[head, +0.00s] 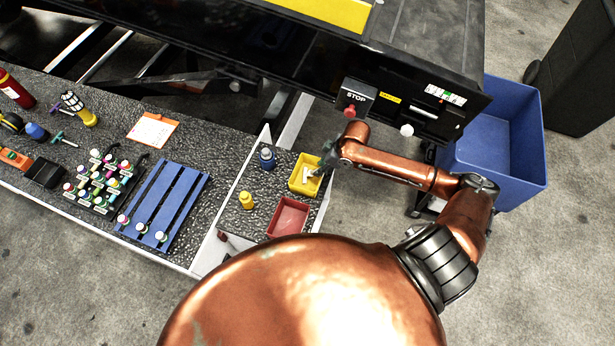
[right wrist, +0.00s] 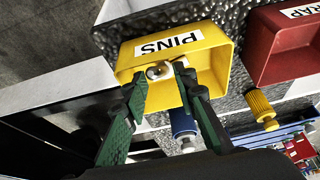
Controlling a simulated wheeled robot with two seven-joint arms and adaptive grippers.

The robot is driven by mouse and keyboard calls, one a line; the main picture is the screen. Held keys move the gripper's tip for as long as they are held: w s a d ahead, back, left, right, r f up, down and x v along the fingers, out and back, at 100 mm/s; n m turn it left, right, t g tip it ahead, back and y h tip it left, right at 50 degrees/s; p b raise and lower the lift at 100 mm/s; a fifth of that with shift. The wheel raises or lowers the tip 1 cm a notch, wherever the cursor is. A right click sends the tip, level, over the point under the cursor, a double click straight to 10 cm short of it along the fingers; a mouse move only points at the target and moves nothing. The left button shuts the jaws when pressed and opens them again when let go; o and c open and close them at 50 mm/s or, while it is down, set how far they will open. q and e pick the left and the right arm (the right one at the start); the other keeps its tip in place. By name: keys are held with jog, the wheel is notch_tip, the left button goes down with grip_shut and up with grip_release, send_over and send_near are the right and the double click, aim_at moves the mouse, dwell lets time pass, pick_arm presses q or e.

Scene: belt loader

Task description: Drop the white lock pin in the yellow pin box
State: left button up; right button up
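The yellow pin box (head: 294,186) stands on the grey speckled bench, to the left of my right gripper in the head view. Its PINS label shows in the right wrist view, where the box (right wrist: 222,42) lies in front of the fingers. The white lock pin (right wrist: 158,71) lies inside the box, between and beyond the fingertips, its right end partly covered by one finger. A small white shape in the box in the head view appears to be this pin (head: 307,174). My right gripper (right wrist: 161,78) has its green fingers apart at the box opening. My left gripper is out of view.
A red tray (head: 289,217), a yellow bottle (head: 246,200) and a blue bottle (head: 267,157) stand near the box. The black machine with its STOP button (head: 352,97) rises behind. A blue bin (head: 520,140) stands at right. A blue slotted rack (head: 165,200) lies at left.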

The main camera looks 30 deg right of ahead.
jog(key=shift+o, duration=0.3)
jog(key=shift+s+r, duration=0.15)
jog(key=shift+s, duration=0.25)
jog(key=shift+w, duration=0.15)
jog(key=shift+d+r, duration=0.15)
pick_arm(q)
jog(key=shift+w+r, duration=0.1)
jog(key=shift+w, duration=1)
pick_arm(e)
jog(key=v, duration=1.1)
jog(key=shift+s+r, duration=0.25)
jog(key=shift+d, duration=0.1)
